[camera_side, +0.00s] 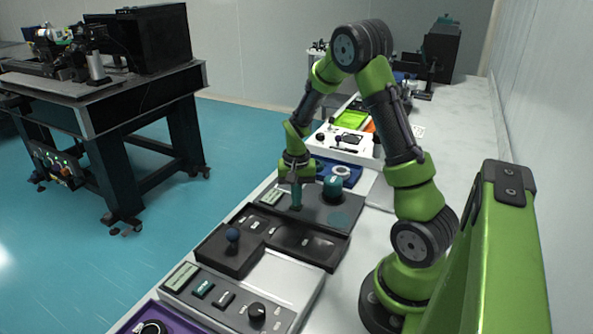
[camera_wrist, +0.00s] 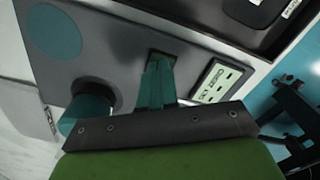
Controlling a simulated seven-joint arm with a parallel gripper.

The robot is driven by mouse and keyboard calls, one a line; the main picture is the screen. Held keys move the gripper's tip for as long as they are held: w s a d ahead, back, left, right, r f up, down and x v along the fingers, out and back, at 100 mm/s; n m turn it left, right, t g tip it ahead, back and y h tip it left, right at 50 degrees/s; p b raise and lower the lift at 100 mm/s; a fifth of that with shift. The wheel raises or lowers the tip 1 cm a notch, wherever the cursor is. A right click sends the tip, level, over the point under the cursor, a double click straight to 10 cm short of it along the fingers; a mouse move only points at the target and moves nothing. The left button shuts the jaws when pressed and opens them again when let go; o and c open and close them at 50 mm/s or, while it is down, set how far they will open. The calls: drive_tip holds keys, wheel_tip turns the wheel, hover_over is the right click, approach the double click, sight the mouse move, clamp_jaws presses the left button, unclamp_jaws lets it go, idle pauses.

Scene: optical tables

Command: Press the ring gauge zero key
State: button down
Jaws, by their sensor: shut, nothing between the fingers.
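A dark grey instrument panel (camera_side: 316,213) lies below my gripper (camera_side: 296,206). It carries a teal cylinder (camera_side: 333,187), a flat teal disc (camera_side: 339,220) and a small pale display (camera_side: 271,196). In the wrist view the panel (camera_wrist: 115,40) shows the disc (camera_wrist: 54,31), the cylinder (camera_wrist: 85,108) and the display (camera_wrist: 218,82). My gripper (camera_wrist: 160,62) is shut and empty, its teal fingers pointing down between cylinder and display. The fingertips are at a small dark square on the panel, mostly hidden behind them. I cannot tell whether they touch it. Any key label is unreadable.
A blue tray (camera_side: 345,166) with a white ring is behind my gripper. Bare white bench (camera_side: 455,120) lies along the right.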

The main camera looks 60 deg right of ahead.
idle(0.4)
wheel_tip(320, 180, up, 8)
idle(0.8)
drive_tip(key=shift+f, duration=0.1)
drive_tip(key=s+a+r+n+t+y, duration=0.1)
drive_tip(key=s+a+r+n+t, duration=0.2)
drive_tip(key=a+r, duration=0.4)
drive_tip(key=s+a+r+n+t+y, duration=0.1)
drive_tip(key=s+a+r+n+t, duration=0.3)
drive_tip(key=a, duration=1.1)
wheel_tip(320, 180, up, 4)
drive_tip(key=shift+s+a+f+n, duration=0.2)
drive_tip(key=shift+s+n, duration=0.3)
drive_tip(key=shift+s, duration=0.75)
